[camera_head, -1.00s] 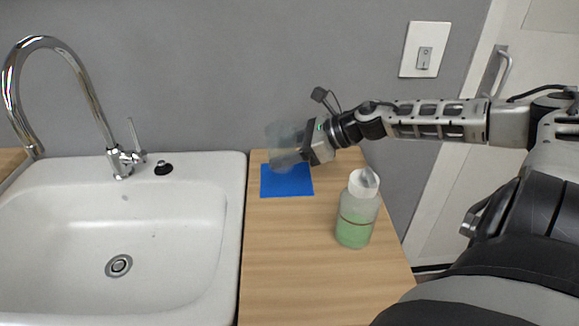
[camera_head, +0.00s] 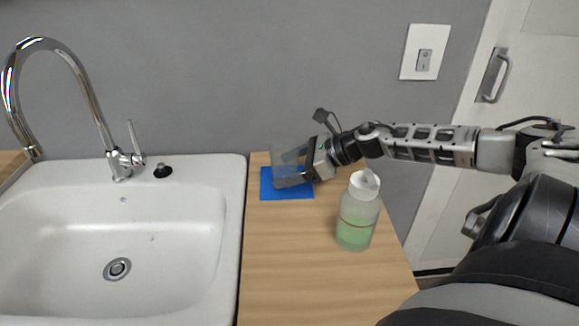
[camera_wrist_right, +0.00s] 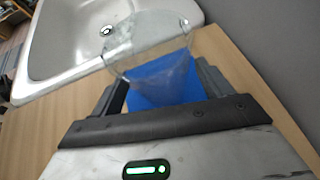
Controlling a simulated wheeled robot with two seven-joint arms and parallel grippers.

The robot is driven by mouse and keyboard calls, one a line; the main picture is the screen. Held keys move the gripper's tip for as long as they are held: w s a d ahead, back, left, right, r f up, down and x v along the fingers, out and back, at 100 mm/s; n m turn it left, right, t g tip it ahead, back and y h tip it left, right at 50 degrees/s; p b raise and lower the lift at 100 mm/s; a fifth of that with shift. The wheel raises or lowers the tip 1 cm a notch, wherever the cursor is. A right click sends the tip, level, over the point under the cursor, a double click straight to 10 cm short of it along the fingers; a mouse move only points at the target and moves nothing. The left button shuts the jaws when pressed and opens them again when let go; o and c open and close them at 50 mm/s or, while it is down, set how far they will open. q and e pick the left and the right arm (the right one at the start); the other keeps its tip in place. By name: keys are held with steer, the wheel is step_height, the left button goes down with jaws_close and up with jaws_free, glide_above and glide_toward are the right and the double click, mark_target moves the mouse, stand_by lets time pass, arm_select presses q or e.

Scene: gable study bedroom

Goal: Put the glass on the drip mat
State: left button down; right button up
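The clear glass (camera_head: 287,156) is at my right gripper (camera_head: 296,174), over the blue drip mat (camera_head: 268,190) on the wooden counter. In the right wrist view the glass (camera_wrist_right: 150,55) stands between the two dark fingers of the right gripper (camera_wrist_right: 160,88), which look closed on its sides. The blue mat (camera_wrist_right: 165,88) shows through and below the glass there. The glass looks roughly upright and low over the mat; I cannot tell whether its base touches the mat. My left gripper is not in view.
A bottle of green liquid with a white cap (camera_head: 357,215) stands on the wooden counter (camera_head: 290,260), in front of my right forearm. A white sink (camera_head: 190,230) with a chrome tap (camera_head: 122,160) lies to the left. The grey wall is close behind the mat.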

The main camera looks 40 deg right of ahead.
steer(key=shift+r, duration=0.25)
steer(key=shift+s+d+r+p, duration=0.15)
steer(key=shift+s+d+p, duration=0.15)
steer(key=shift+s+p, duration=0.1)
steer(key=shift+p+v, duration=0.45)
steer(key=shift+v, duration=0.3)
steer(key=p+v, duration=0.2)
steer(key=p, duration=0.1)
steer(key=p+v, duration=0.2)
steer(key=v, duration=0.1)
steer(key=shift+r+p, duration=0.4)
steer(key=shift+s+d+r, duration=0.1)
steer(key=shift+s+d, duration=0.4)
steer(key=shift+s, duration=0.2)
steer(key=shift+s+d+r+b, duration=0.1)
steer(key=shift+s+d+b, duration=0.1)
steer(key=shift+s+b, duration=0.1)
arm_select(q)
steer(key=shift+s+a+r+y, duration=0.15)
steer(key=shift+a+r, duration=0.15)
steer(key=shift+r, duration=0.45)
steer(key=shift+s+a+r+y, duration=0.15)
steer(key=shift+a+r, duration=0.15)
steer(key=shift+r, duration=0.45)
arm_select(e)
steer(key=shift+v, duration=0.85)
steer(key=shift+r, duration=0.1)
